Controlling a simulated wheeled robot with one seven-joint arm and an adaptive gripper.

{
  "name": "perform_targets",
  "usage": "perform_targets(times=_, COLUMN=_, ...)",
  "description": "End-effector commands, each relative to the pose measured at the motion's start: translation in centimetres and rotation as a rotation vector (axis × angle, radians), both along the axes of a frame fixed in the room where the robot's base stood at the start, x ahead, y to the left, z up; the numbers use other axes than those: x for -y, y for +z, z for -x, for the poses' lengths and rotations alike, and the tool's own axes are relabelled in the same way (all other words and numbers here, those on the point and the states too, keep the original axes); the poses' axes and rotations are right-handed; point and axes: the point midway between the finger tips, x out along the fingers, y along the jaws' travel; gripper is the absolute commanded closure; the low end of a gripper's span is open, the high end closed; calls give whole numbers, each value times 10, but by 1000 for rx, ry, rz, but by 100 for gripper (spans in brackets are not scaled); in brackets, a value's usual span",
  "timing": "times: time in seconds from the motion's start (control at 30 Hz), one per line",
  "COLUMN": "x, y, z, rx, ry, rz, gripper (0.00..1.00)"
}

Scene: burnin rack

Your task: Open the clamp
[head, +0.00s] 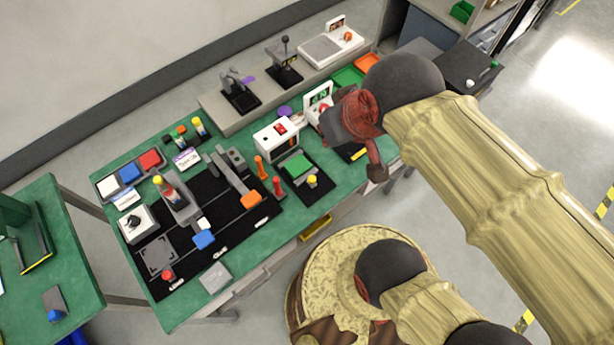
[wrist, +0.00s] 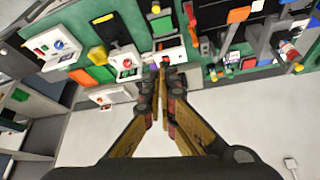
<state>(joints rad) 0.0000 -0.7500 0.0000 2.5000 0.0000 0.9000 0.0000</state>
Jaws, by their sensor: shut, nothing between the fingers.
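My gripper (wrist: 161,72) is shut and empty in the wrist view, its fingers together in front of the bench edge. In the head view my gripper (head: 377,172) is partly hidden by my wrist and hangs over the front right side of the bench. I cannot tell for certain which fixture is the clamp. A dark lever fixture with a purple part (head: 240,90) stands on the grey back shelf and looks clamp-like. Upright orange (head: 260,167) and red (head: 277,186) handles stand mid-bench, apart from my gripper.
A black lever stand (head: 285,62) is on the back shelf. A second green table (head: 60,235) stands left.

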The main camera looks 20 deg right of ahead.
Motion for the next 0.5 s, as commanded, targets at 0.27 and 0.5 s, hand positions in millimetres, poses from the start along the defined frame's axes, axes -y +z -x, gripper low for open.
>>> perform_targets(times=0.27, x=0, y=0, z=0, rx=0, ry=0, rz=0, gripper=99)
perform_targets(times=0.5, x=-12, y=-19, z=-3, rx=-106, ry=45, rz=3, gripper=85)
